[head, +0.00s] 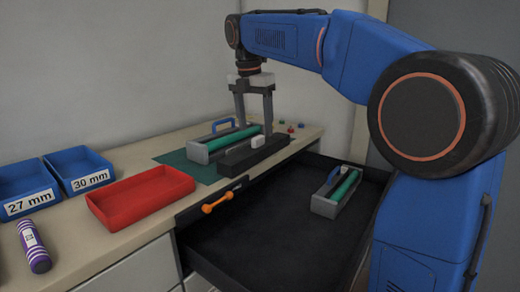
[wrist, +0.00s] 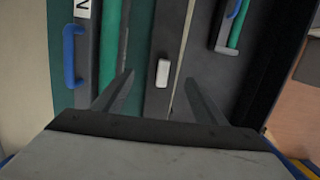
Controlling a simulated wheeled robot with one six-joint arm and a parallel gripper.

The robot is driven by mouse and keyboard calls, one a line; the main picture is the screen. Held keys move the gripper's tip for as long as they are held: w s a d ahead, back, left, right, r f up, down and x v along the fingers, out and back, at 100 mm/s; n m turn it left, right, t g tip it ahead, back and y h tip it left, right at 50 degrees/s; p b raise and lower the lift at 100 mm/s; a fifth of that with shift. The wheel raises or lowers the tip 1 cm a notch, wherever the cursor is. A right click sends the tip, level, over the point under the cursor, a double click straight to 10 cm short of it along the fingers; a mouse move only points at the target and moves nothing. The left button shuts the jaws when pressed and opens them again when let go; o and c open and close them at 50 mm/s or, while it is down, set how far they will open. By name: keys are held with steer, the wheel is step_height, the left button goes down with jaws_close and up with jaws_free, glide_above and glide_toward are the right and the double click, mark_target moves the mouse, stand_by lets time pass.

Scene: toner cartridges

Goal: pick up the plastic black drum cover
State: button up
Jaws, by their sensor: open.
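The black drum cover (head: 258,158) is a long dark bar with a small white grip (head: 238,147) on top. It lies by the counter's front edge, beside a grey cartridge (head: 199,154) with a green roller and blue handle. In the wrist view the cover (wrist: 161,35) runs up the middle, with its white grip (wrist: 162,73) facing me. My gripper (head: 255,127) points down over the cover, open and empty. In the wrist view my gripper (wrist: 160,77) has one finger on each side of the white grip. I cannot tell the exact height gap.
A green mat (head: 175,159) lies under the cartridge. An open black drawer (head: 270,235) below holds another cartridge (head: 335,195) and an orange tool (head: 217,202). A red tray (head: 140,197), blue bins (head: 78,168) and a purple cylinder (head: 33,246) are at left.

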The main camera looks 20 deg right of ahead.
mark_target(258, 137)
steer(key=shift+w+d+f, duration=0.1)
steer(key=shift+d+f, duration=0.15)
steer(key=shift+f, duration=1)
steer(key=shift+d+f, duration=0.25)
steer(key=shift+f, duration=0.95)
steer(key=c, duration=1.1)
